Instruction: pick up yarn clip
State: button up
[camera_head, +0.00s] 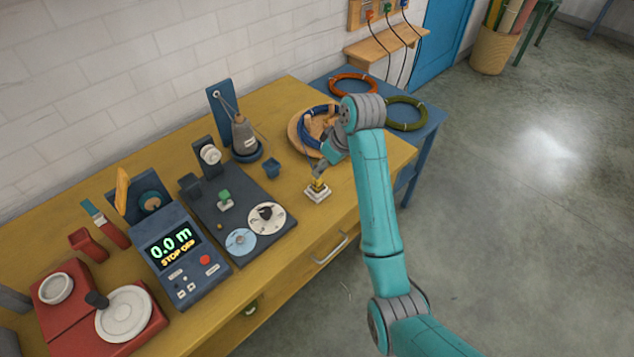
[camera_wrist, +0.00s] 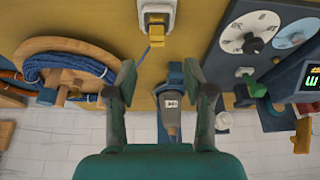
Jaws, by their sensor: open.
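A small yellow piece (camera_head: 318,184), which looks like the yarn clip, sits on a square white base (camera_head: 317,195) near the front edge of the yellow table. In the wrist view the yellow clip (camera_wrist: 157,36) is at the top middle, against its white base (camera_wrist: 157,9).
A wooden holder with a blue coil (camera_head: 308,138) stands behind my gripper; the coil (camera_wrist: 70,62) is left in the wrist view. A grey cone (camera_head: 243,138) stands behind.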

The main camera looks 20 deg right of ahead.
aim_at(318, 184)
jog(key=x, duration=0.4)
jog(key=shift+d+x, duration=0.1)
jog(key=shift+x, duration=1.25)
jog(key=shift+d+x, duration=0.15)
jog(key=shift+x, duration=1.15)
jog(key=shift+f, duration=0.1)
jog(key=c, duration=0.9)
